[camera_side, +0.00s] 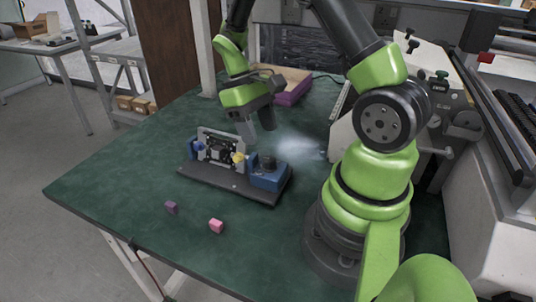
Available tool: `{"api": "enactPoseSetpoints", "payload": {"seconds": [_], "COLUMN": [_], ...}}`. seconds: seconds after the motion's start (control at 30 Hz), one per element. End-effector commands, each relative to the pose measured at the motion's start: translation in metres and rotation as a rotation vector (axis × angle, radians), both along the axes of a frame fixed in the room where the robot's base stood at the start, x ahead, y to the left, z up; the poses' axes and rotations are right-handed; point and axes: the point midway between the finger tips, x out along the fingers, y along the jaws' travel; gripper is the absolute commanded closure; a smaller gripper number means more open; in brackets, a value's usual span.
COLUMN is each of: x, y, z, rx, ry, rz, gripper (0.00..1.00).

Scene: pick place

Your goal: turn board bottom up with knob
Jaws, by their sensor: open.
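A dark board (219,147) with a round part at its middle stands upright in a fixture on the green table. The fixture has a dark base plate (230,184), a small blue block at its left end and a larger blue block (270,179) at its right end. A black knob (268,161) sits on the right block. Yellow and blue parts show at the board's sides. My gripper (257,132) is open above and behind the fixture's right part, fingers pointing down, apart from the knob. Nothing shows between its fingers.
A purple cube (171,207) and a pink cube (216,226) lie in front of the fixture. A purple tray (292,93) stands at the back. A grey machine (445,100) stands to the right. The green table's (110,178) left side is clear.

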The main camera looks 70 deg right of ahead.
Motion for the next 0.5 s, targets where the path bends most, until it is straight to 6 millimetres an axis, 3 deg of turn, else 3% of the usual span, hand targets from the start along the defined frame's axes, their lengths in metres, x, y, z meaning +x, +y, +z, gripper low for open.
{"api": "enactPoseSetpoints", "payload": {"seconds": [0.3, 0.5], "x": [-0.021, -0.025], "y": [0.006, 0.007], "z": [-0.049, -0.061], "rx": [0.002, 0.001], "ry": [0.005, 0.000], "rz": [-0.001, -0.003], "gripper": [0.45, 0.45]}}
